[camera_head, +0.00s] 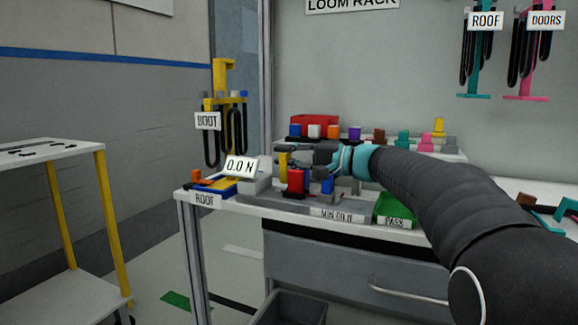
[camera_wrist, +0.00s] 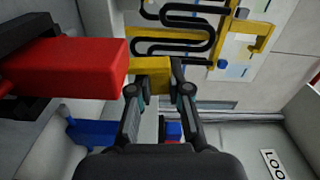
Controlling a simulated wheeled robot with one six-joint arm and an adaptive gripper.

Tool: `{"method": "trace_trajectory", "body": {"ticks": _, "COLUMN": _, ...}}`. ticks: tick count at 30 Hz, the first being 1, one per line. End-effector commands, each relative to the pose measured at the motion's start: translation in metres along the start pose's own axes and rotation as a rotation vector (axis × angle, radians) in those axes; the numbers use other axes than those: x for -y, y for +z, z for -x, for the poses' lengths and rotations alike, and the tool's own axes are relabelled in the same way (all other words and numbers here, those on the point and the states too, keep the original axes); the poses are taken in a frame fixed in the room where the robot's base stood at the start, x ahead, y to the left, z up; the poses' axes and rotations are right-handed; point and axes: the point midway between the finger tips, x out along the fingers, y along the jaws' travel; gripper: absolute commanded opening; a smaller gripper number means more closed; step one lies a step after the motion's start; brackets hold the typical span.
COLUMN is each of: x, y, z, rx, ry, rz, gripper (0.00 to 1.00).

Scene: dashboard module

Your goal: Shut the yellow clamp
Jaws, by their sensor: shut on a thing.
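The yellow clamp (camera_head: 283,164) stands upright on the bench, left of a red block (camera_head: 296,182). My gripper (camera_head: 300,156) reaches in from the right at its upper part. In the wrist view the clamp's yellow end (camera_wrist: 152,71) sits between the two fingertips of my gripper (camera_wrist: 158,88), and they are shut on it. The red block (camera_wrist: 75,68) is large at left in that view, close beside the clamp. I cannot tell from these frames whether the clamp is open or shut.
A display reading 0.0 N (camera_head: 240,166) stands left of the clamp. A green PASS tray (camera_head: 396,212) is at the right. Coloured connectors and a red bin (camera_head: 314,121) stand behind. A yellow BOOT rack (camera_head: 222,76) with black loops is at the back left.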

Motion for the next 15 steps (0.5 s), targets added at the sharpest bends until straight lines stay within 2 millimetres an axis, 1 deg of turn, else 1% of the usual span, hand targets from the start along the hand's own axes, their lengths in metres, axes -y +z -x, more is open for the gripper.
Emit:
{"method": "trace_trajectory", "body": {"ticks": 8, "x": -0.0004, "y": -0.0001, "z": -0.0001, "rx": 0.0, "ry": 0.002, "rz": 0.001, "gripper": 0.0}}
{"method": "trace_trajectory", "body": {"ticks": 9, "x": -0.0004, "y": -0.0001, "z": -0.0002, "rx": 0.0, "ry": 0.002, "rz": 0.0, "gripper": 0.24}}
{"method": "trace_trajectory", "body": {"ticks": 11, "x": -0.0004, "y": -0.0001, "z": -0.0002, "rx": 0.0, "ry": 0.002, "rz": 0.0, "gripper": 0.39}}
{"method": "trace_trajectory", "body": {"ticks": 12, "x": -0.0004, "y": -0.0001, "z": -0.0002, "rx": 0.0, "ry": 0.002, "rz": 0.0, "gripper": 0.44}}
{"method": "trace_trajectory", "body": {"ticks": 15, "x": -0.0002, "y": 0.0, "z": -0.0002, "rx": 0.0, "ry": 0.001, "rz": 0.0, "gripper": 0.44}}
